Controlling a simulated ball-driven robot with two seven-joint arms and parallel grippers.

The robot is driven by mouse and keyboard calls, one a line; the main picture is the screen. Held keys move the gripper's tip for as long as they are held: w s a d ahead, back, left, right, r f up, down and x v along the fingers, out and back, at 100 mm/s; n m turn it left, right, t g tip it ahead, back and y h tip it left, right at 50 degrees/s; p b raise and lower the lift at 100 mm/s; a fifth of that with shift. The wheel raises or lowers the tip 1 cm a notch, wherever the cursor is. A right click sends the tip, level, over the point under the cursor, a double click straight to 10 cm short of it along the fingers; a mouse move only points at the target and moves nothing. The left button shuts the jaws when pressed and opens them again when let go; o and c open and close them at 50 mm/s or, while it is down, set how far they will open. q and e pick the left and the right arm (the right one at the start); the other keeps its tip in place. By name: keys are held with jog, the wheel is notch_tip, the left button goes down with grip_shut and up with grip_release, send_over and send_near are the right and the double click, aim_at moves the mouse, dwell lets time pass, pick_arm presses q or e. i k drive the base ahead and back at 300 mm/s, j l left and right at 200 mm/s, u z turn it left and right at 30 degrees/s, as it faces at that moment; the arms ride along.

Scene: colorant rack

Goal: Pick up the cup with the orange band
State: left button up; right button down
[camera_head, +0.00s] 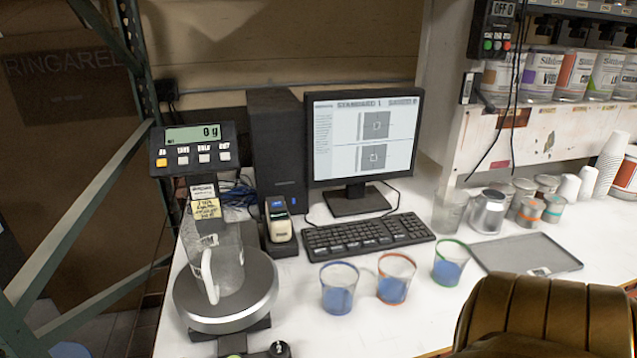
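The cup with the orange band (397,275) is clear, with an orange rim and blue contents low inside. It stands upright on the white counter (430,325) in front of the keyboard. It is the middle of three similar cups. The cup with the blue rim (339,287) stands to its left, and the cup with the green rim (450,263) stands to its right. All three are apart and nothing covers the orange-banded cup. No fingertips of my left or right gripper show in the head view.
A scale (225,301) bears a clear pitcher (223,262) at left. A keyboard (368,236) and monitor (362,140) stand behind the cups. A grey tray (527,254) lies at right. A large brown-gold rounded shape (545,318) blocks the lower right. Counter before the cups is clear.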

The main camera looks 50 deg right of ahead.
aim_at(397, 269)
jog(key=z, duration=2.2)
